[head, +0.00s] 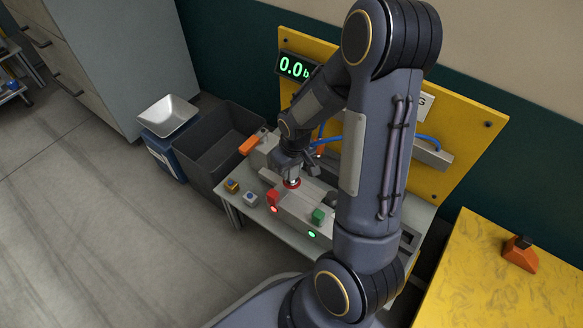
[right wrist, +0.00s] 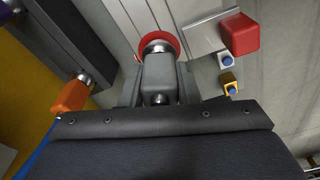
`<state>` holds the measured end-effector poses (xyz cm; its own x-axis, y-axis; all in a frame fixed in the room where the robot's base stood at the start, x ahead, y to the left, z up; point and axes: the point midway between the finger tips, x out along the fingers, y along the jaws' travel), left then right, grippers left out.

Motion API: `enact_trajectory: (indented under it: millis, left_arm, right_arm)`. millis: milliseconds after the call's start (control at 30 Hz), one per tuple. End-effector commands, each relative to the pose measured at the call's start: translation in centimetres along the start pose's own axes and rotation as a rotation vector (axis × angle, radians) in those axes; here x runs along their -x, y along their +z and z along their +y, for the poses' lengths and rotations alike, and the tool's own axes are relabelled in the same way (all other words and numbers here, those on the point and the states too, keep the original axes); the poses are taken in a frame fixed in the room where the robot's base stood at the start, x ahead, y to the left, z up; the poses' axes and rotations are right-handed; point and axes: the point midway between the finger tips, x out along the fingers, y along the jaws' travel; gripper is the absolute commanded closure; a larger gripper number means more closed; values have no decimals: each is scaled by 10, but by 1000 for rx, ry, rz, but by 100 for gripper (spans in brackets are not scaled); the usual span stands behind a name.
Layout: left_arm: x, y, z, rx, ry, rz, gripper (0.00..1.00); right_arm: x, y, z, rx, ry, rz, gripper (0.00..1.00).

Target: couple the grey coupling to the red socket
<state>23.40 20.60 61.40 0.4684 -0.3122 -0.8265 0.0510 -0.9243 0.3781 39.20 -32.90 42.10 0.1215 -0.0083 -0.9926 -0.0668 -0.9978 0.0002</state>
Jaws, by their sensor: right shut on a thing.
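The grey coupling (right wrist: 160,78) is between the jaws of my right gripper (right wrist: 159,92) in the right wrist view. Its silver front end meets the red socket (right wrist: 173,41), whose red ring shows around and behind that end. I cannot tell if it is fully seated. In the head view my right gripper (head: 291,171) is directly above the red socket (head: 292,184) on the grey fixture. The gripper and arm hide most of the coupling there. My left gripper is in neither view.
An orange-handled lever (head: 252,144) stands left of the gripper. A red block (head: 273,198), a green block (head: 318,215) and two small button boxes (head: 231,186) are close by. A gauge (head: 294,68) reads 0.0 on the yellow panel (head: 470,130). A dark bin (head: 214,160) stands left.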

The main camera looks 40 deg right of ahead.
Motion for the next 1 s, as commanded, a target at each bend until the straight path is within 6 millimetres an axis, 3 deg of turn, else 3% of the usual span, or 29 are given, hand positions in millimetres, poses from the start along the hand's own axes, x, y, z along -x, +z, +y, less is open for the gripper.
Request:
enact_trajectory:
  millis: [767,800,1000]
  left_arm:
    - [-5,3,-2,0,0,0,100]
    - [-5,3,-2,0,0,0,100]
    - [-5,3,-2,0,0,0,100]
  right_arm:
    - [-8,1,0,0,0,0,96]
    - [-8,1,0,0,0,0,69]
    - [-8,1,0,0,0,0,46]
